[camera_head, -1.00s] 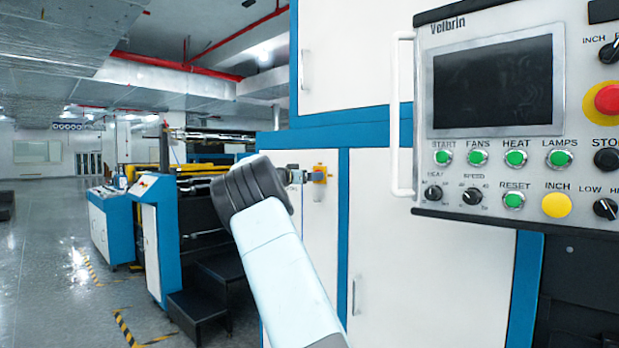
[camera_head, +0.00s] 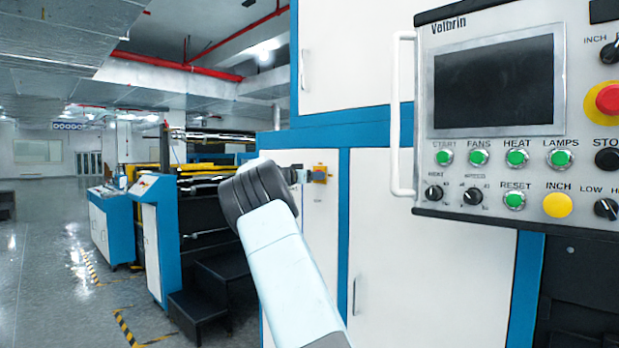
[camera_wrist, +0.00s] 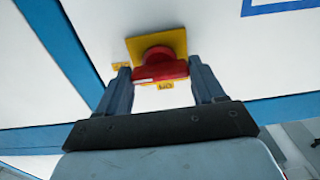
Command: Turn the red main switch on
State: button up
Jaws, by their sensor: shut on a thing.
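The red main switch (camera_wrist: 160,67) shows in the wrist view as a red knob on a yellow plate (camera_wrist: 181,42), fixed to a white cabinet door. My gripper (camera_wrist: 163,76) has one finger on each side of the red handle and is shut on it. A small yellow label sits just below the handle, partly hidden by it. In the head view the yellow plate (camera_head: 320,174) shows on the white panel, with my gripper (camera_head: 307,175) against it. The red handle itself is mostly hidden there.
A control panel (camera_head: 430,160) with a dark screen, green buttons and a white handle bar (camera_head: 402,115) stands to the right. A red stop button (camera_head: 608,98) is at its edge. Blue-and-white machine units (camera_head: 158,235) and dark steps (camera_head: 198,305) stand left. The aisle floor (camera_head: 45,270) is clear.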

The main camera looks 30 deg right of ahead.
jog(key=shift+s+d, duration=0.1)
jog(key=shift+c, duration=1.4)
jog(key=shift+a, duration=0.35)
jog(key=shift+d+r, duration=0.1)
jog(key=shift+d, duration=0.15)
jog(key=shift+d+n, duration=0.1)
jog(key=shift+n, duration=0.4)
jog(key=shift+d+f+n, duration=0.1)
jog(key=shift+f+n, duration=0.05)
jog(key=shift+n, duration=4.05)
jog(key=shift+d+f+n, duration=0.1)
jog(key=shift+n, duration=4.1)
jog(key=shift+a, duration=0.1)
jog(key=shift+f, duration=0.1)
